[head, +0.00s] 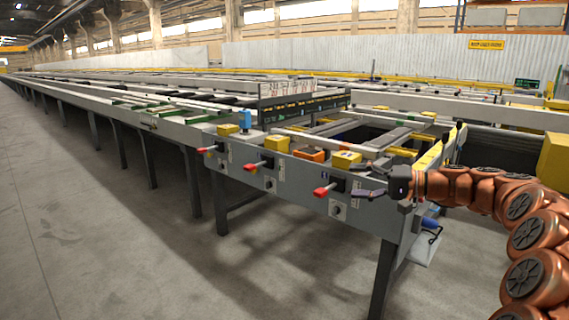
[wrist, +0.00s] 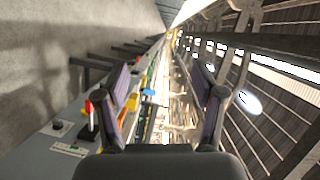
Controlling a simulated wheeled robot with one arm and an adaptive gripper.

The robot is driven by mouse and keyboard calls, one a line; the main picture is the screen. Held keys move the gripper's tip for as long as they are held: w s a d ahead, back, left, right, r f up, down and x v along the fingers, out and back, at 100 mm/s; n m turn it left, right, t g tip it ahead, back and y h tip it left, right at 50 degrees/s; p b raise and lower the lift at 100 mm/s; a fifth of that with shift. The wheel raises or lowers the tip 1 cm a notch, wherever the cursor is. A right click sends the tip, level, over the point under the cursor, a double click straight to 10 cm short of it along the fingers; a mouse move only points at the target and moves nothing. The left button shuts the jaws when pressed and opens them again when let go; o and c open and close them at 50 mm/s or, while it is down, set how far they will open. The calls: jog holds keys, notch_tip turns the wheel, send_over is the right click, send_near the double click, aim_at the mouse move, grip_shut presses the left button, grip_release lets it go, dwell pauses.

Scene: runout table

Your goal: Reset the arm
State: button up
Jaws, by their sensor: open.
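My gripper (head: 371,182) is at the right end of the runout table (head: 230,170) in the head view, close to the front panel's rightmost red-handled lever (head: 325,191). My copper-coloured arm reaches in from the right. In the wrist view my gripper (wrist: 163,105) shows two fingers spread apart with nothing between them. A red-handled lever (wrist: 88,110) stands left of the left finger there. Whether any finger touches a lever cannot be told.
Two more red-handled levers (head: 250,167) (head: 206,150) line the front panel. Yellow boxes (head: 347,159) and a blue bottle-like object (head: 246,120) sit along its top. The floor (head: 100,240) to the left is clear. A yellow block (head: 553,160) stands at the right.

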jog(key=s+a+r+n+g+h+p, duration=0.1)
jog(key=s+a+r+g+h+p, duration=0.1)
jog(key=s+a+p, duration=0.45)
jog(key=s+a+r+g+h+p, duration=0.2)
jog(key=s+a, duration=0.1)
jog(key=s, duration=0.6)
jog(key=s+a+r+n+g+h+p, duration=0.1)
jog(key=s+a+r+g+p, duration=0.2)
jog(key=s, duration=0.4)
jog(key=s+d+h+p, duration=0.3)
jog(key=s+d+p, duration=0.1)
jog(key=s, duration=0.4)
jog(key=s+d+h+p, duration=0.3)
jog(key=s+p, duration=0.3)
jog(key=s, duration=0.3)
jog(key=s+d+g+h+p, duration=0.1)
jog(key=s+d+h+p, duration=0.3)
jog(key=s, duration=0.4)
jog(key=shift+s+d+r+p, duration=0.25)
jog(key=shift+d+p, duration=0.4)
jog(key=shift+p, duration=0.3)
